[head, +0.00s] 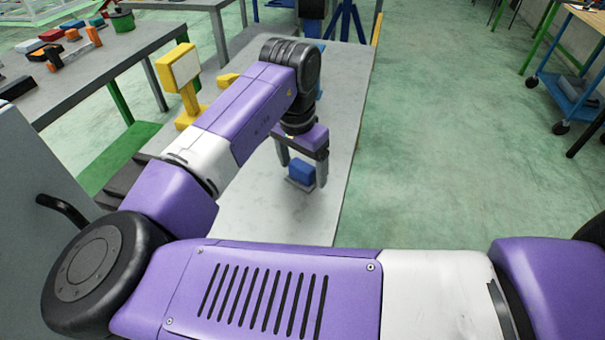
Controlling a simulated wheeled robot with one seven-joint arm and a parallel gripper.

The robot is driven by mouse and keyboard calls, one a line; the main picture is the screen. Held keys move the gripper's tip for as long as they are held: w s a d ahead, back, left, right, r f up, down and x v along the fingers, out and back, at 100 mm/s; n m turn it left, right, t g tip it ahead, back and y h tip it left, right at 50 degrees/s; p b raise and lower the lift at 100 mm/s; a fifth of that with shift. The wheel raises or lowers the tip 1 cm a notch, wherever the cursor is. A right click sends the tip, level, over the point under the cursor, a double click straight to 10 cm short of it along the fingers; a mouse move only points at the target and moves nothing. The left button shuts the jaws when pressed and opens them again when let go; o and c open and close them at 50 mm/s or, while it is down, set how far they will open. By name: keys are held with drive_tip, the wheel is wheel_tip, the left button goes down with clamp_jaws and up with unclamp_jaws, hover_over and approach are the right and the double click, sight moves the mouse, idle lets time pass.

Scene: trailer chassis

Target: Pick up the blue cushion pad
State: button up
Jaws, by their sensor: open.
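The blue cushion pad (302,171) sits on a small grey base on the light grey table. My gripper (302,174) points down over the pad, with one finger to its left and one to its right. The gripper is open, and the pad shows between the fingers. I cannot tell whether either finger touches the pad.
The light grey table (341,130) is clear to the right of the pad and in front of it. A yellow stand (187,88) is at the table's left side. A workbench (95,72) at the upper left holds several tools. Green floor lies to the right.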

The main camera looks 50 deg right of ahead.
sight(302, 165)
drive_tip(key=shift+f, duration=0.1)
drive_tip(key=shift+c, duration=0.4)
drive_tip(key=c, duration=1.7)
wheel_tip(302, 165, up, 20)
drive_tip(key=shift+r+p, duration=0.1)
drive_tip(key=shift+p, duration=0.8)
